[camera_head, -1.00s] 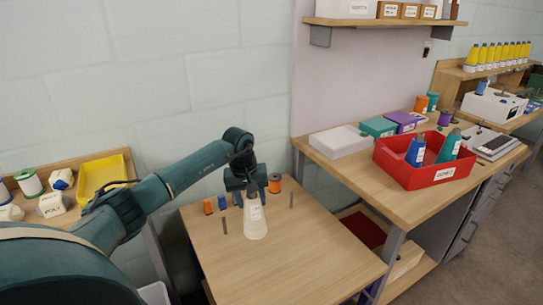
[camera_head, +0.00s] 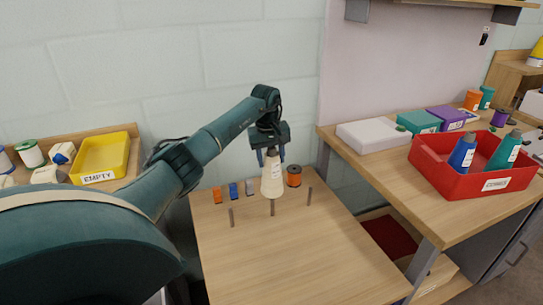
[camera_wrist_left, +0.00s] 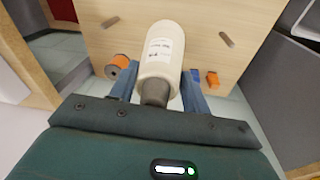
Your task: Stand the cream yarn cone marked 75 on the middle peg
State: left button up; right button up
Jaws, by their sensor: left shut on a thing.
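The cream yarn cone (camera_head: 271,181) hangs upright from my left gripper (camera_head: 270,152), which is shut on its grey narrow top. Its label is too small to read surely. The middle peg (camera_head: 272,208) shows right below the cone's base; whether its tip is inside the cone I cannot tell. The left peg (camera_head: 231,217) and right peg (camera_head: 310,197) stand bare. In the left wrist view the cone (camera_wrist_left: 163,50) sits between the fingers of my left gripper (camera_wrist_left: 157,88) and hides the middle peg. My right gripper is out of view.
Small orange and blue spools (camera_head: 234,191) and a larger orange spool (camera_head: 294,176) stand along the peg table's back edge. The table's front (camera_head: 285,260) is clear. A red crate (camera_head: 478,185) is on the right bench; a yellow tray (camera_head: 103,160) is at left.

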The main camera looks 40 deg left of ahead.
aim_at(271, 184)
pick_arm(q)
jog(key=shift+f+b, duration=0.85)
jog(key=shift+f, duration=0.65)
notch_tip(271, 184, down, 2)
jog(key=shift+f+b, duration=0.1)
jog(key=shift+b, duration=0.55)
jog(key=shift+f+b, duration=0.85)
jog(key=shift+f, duration=0.35)
jog(key=shift+f+b, duration=0.4)
jog(key=shift+f, duration=0.25)
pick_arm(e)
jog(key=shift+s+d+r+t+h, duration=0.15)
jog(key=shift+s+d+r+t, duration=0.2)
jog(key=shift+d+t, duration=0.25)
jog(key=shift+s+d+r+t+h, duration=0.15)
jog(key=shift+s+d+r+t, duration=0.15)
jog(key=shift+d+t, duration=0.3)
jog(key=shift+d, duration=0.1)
pick_arm(q)
jog(key=shift+f+b, duration=0.5)
jog(key=shift+f, duration=0.1)
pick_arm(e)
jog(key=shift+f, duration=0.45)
pick_arm(q)
jog(key=o, duration=1.1)
jog(key=shift+o, duration=0.2)
